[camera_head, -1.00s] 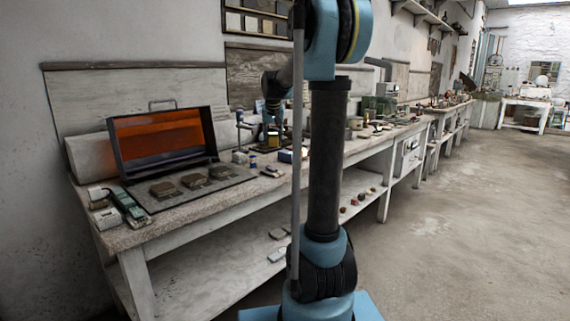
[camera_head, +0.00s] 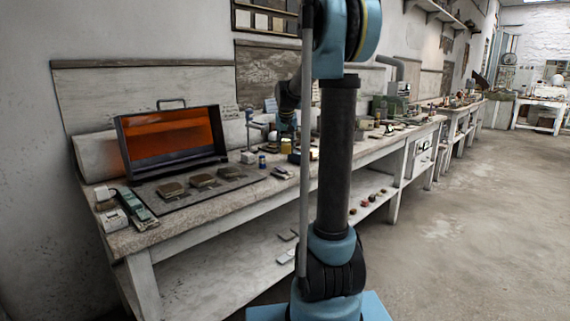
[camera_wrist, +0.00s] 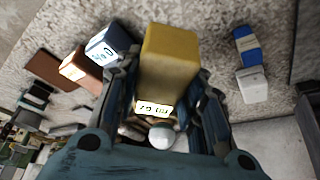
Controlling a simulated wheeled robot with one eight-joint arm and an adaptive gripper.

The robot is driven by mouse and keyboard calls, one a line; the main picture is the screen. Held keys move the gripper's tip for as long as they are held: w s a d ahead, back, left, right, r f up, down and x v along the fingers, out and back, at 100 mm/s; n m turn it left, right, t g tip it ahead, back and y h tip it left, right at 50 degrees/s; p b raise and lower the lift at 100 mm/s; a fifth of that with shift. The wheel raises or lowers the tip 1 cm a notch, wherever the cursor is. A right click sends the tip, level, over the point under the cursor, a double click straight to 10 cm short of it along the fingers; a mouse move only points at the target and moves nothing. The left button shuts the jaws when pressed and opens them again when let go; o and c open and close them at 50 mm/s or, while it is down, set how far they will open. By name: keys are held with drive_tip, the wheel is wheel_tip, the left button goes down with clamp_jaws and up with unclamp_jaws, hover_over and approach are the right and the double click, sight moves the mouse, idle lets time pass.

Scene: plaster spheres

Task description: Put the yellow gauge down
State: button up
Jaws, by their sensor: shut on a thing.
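The yellow gauge (camera_wrist: 170,60) is a blocky yellow body with a small white display at its near end. It fills the middle of the wrist view. My gripper (camera_wrist: 167,92) is shut on it, one blue finger along each side. In the head view the gauge (camera_head: 287,146) is a small yellow patch below my gripper (camera_head: 288,134), over the near bench. Whether its underside touches the bench top (camera_head: 215,204) cannot be told. The gauge's lower sides are hidden by the fingers.
In the wrist view a blue-and-white box (camera_wrist: 108,45) and an orange-brown box (camera_wrist: 82,67) stand close left of the gauge. A blue-and-white item (camera_wrist: 248,62) lies to the right. Speckled bench surface shows between them. An orange-lined open case (camera_head: 172,142) stands farther left.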

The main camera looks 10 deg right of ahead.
sight(286, 166)
drive_tip(key=shift+f, duration=3.1)
drive_tip(key=o, duration=0.7)
drive_tip(key=shift+f, duration=0.1)
